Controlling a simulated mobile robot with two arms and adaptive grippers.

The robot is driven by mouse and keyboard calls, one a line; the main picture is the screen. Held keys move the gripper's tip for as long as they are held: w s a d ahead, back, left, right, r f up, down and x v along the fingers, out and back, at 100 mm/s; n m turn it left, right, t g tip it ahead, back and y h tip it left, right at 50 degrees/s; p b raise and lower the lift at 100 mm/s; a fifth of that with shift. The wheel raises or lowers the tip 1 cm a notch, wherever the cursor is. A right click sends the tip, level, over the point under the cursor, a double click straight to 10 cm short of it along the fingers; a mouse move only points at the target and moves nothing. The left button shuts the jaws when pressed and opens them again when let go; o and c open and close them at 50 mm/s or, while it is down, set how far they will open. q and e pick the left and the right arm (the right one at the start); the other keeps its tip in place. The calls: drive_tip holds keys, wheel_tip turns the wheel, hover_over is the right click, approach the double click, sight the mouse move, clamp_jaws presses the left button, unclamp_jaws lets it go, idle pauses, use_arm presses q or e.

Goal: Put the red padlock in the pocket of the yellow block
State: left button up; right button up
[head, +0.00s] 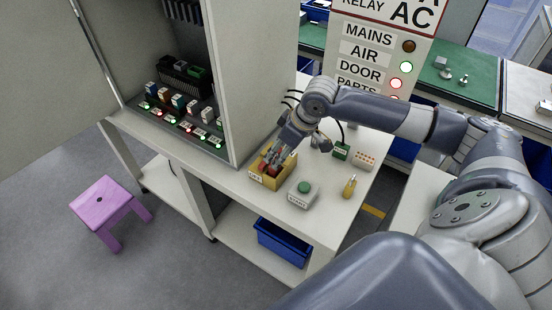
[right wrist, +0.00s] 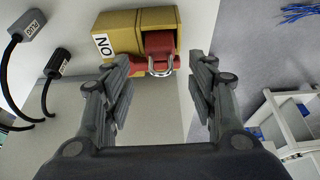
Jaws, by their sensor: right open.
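The yellow block (head: 281,181) stands on the bench beside the cabinet. It also shows at the top of the right wrist view (right wrist: 121,24), with an "ON" label that reads upside down. The red padlock (right wrist: 158,43) is at the block, its red body against the yellow and its metal shackle toward my gripper. I cannot tell how deep it sits in the pocket. My right gripper (right wrist: 160,65) is open, its fingers apart on either side of the padlock and touching nothing I can see. In the head view the right gripper (head: 279,157) partly covers the block and padlock. My left gripper is not in view.
A grey box with a green button (head: 303,191) and a yellow-handled tool (head: 349,187) lie near the block. A green connector (head: 341,150) and a pale block with orange dots (head: 365,160) are farther right. The cabinet wall (head: 245,80) rises close on the left.

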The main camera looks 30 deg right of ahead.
drive_tip(key=v, duration=0.7)
drive_tip(key=shift+a+f, duration=0.1)
drive_tip(key=shift+f, duration=0.05)
